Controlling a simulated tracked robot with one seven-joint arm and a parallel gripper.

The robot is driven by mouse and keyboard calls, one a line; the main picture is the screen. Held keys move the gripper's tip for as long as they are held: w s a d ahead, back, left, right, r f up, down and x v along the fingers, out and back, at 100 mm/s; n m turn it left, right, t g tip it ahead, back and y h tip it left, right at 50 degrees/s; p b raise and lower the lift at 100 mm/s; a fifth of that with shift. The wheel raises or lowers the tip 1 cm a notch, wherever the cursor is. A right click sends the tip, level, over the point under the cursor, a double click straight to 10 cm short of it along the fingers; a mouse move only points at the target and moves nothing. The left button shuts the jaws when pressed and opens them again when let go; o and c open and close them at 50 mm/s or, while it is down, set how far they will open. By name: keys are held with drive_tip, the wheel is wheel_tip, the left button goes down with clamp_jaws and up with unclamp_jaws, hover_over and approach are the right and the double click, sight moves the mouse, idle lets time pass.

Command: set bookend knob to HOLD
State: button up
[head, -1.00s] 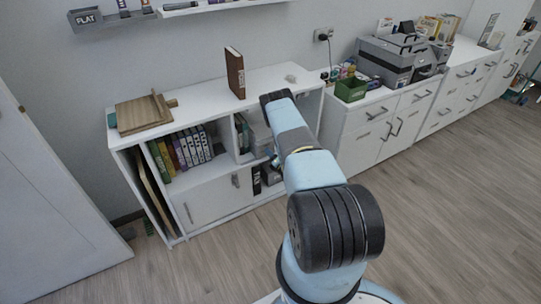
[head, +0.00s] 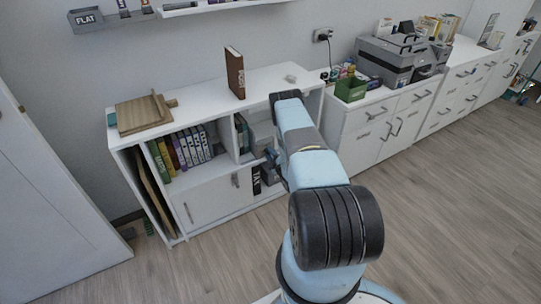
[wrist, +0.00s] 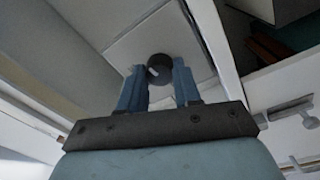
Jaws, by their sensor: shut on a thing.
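In the wrist view, a round dark knob (wrist: 160,67) with a short pale pointer mark sits on a light grey panel (wrist: 125,48). The pointer lies toward the lower left of the knob in this picture. My gripper (wrist: 158,75) has its two blue fingers on either side of the knob and is shut on it. No HOLD lettering can be read on the panel. In the head view, my arm reaches to the right-hand part of the white shelf desk (head: 208,190) and hides the knob.
Books (head: 185,148) stand in the left compartment. A brown book (head: 235,74) stands on the desk top, with a wooden board (head: 142,113) to its left. A green bin (head: 350,89) sits on the cabinet at right. The floor in front is clear.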

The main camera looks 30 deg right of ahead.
drive_tip(key=m, duration=1.2)
drive_tip(key=m+g+h, duration=0.1)
drive_tip(key=m, duration=1.2)
drive_tip(key=shift+s+a+f, duration=0.15)
drive_tip(key=shift+a, duration=0.05)
drive_tip(key=m, duration=0.4)
drive_tip(key=shift+m, duration=0.3)
drive_tip(key=m, duration=0.5)
drive_tip(key=shift+y, duration=0.4)
drive_tip(key=shift+m, duration=1.9)
drive_tip(key=o, duration=0.8)
drive_tip(key=shift+o, duration=1.3)
